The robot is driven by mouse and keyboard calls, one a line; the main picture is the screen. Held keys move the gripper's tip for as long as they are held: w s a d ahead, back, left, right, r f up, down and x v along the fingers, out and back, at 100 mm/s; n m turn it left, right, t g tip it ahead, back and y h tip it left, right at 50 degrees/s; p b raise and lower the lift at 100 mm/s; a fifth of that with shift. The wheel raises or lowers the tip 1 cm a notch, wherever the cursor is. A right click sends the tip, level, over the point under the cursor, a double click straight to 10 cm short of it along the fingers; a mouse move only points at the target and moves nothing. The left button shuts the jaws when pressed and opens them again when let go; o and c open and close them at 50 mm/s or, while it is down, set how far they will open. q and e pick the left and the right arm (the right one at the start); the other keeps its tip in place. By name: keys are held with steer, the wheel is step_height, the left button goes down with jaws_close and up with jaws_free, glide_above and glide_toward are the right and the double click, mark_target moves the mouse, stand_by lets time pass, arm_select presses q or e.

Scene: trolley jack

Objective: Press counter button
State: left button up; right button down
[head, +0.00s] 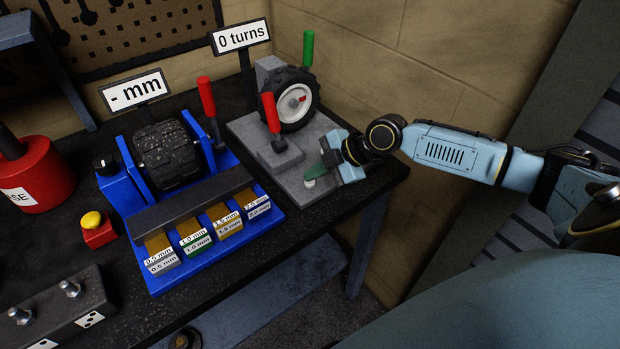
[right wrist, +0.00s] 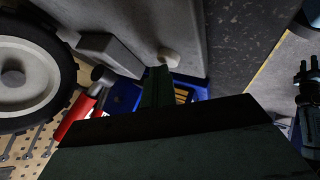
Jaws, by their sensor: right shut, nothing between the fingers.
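The counter unit is a grey base plate (head: 287,178) carrying a black-tyred wheel (head: 290,98), with a "0 turns" sign (head: 240,36) behind it. A small pale round button (head: 310,183) is at the plate's front right corner. My right gripper (head: 325,164) is shut and empty, with its dark green fingers close above the button. In the right wrist view, the finger tips (right wrist: 159,72) are right beside the pale button (right wrist: 169,58). I cannot tell whether they touch it.
A blue fixture (head: 215,247) with labelled blocks and a drum stands left of the plate. Red-handled levers (head: 207,97) and a green handle (head: 308,48) rise nearby. A yellow-topped red button (head: 97,229) is farther left. The wall (head: 420,60) is close behind.

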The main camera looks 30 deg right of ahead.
mark_target(315, 181)
steer(key=shift+r+p, duration=0.6)
steer(key=shift+r, duration=0.3)
step_height(315, 181, up, 5)
steer(key=p, duration=0.4)
stand_by(0.5)
